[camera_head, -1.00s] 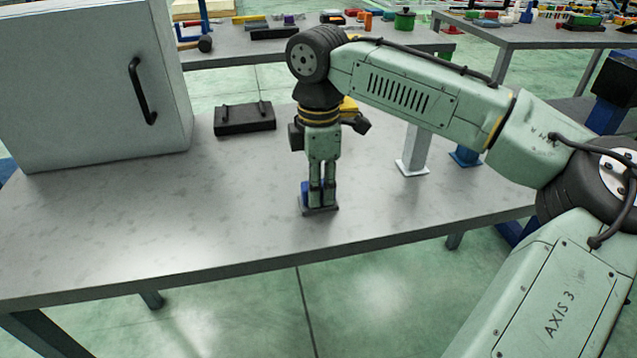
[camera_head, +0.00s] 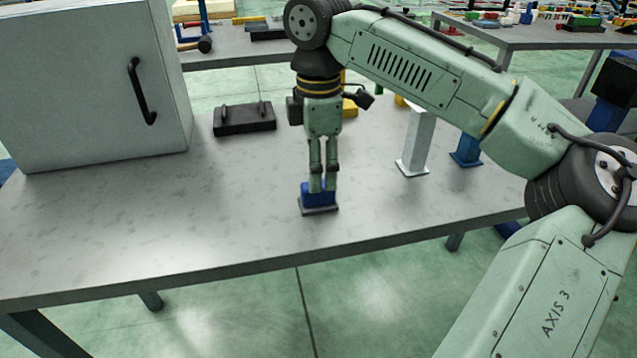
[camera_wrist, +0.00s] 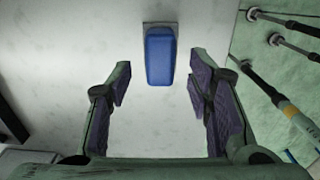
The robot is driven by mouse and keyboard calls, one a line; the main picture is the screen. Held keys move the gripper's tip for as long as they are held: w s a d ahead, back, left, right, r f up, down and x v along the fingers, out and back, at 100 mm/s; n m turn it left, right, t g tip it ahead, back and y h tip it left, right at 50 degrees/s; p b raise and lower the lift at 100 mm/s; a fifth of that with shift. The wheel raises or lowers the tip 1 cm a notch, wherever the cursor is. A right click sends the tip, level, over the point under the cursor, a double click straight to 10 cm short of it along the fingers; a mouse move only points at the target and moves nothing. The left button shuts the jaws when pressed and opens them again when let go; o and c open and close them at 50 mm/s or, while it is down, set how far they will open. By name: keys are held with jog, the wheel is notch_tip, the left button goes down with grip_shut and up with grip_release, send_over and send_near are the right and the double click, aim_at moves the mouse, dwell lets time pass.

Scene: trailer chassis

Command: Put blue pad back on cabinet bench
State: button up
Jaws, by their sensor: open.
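The blue pad (camera_head: 319,194) sits on a dark base plate on the grey bench top (camera_head: 150,215), near the bench's front edge. In the wrist view the blue pad (camera_wrist: 160,57) lies ahead of the fingertips, between their lines, with bench surface around it. My gripper (camera_head: 322,184) points down just above the pad in the head view, its fingers covering part of it. In the wrist view my gripper (camera_wrist: 158,75) is open and empty, with a finger on each side and a wide gap between.
A white cabinet (camera_head: 85,85) with a black handle stands on the bench at left. A black block (camera_head: 245,119) lies behind. A white post (camera_head: 416,145) and a blue post (camera_head: 467,151) stand right. The bench's left front is clear.

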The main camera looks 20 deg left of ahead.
notch_tip(320, 180, up, 8)
jog(key=shift+f, duration=0.15)
jog(key=shift+a, duration=0.1)
